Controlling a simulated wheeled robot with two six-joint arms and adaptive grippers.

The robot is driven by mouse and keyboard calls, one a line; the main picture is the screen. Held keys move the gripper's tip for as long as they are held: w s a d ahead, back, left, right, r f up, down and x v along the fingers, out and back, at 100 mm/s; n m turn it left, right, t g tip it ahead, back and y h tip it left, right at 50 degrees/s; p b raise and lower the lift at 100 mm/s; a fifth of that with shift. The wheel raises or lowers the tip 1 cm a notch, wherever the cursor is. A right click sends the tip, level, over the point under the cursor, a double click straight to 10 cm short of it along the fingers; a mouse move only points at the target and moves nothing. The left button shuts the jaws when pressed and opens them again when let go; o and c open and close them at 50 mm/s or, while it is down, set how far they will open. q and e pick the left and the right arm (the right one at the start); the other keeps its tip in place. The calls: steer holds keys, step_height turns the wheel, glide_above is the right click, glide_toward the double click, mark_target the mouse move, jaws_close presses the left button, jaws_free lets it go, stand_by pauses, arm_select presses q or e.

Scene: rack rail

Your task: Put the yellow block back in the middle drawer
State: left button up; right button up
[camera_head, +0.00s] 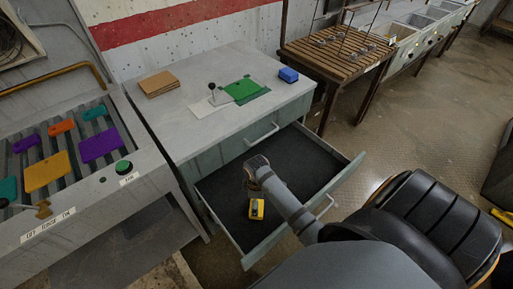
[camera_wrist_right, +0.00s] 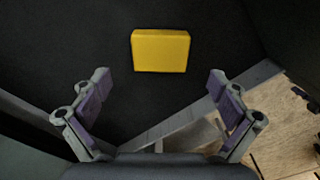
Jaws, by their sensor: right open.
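The yellow block (camera_head: 257,209) lies on the dark lining of the open drawer (camera_head: 215,190), near its front left part. In the right wrist view the yellow block (camera_wrist_right: 160,51) is beyond the fingertips, roughly centred between them and not gripped. My right gripper (camera_wrist_right: 160,92) is open and empty, pointing down into the drawer. In the head view the right gripper (camera_head: 256,190) is close to the block and partly hides it. The open drawer sits below a closed top drawer (camera_head: 262,135). My left gripper is not in view.
The cabinet top (camera_head: 190,115) holds a brown stack (camera_head: 159,84), a green plate (camera_head: 243,89) and a blue block (camera_head: 288,75). A rack with coloured plates (camera_head: 45,172) stands at left, a slatted wooden table (camera_head: 335,60) at right.

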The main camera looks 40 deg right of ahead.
step_height(320, 180, up, 5)
steer(key=shift+r, duration=0.15)
stand_by(0.5)
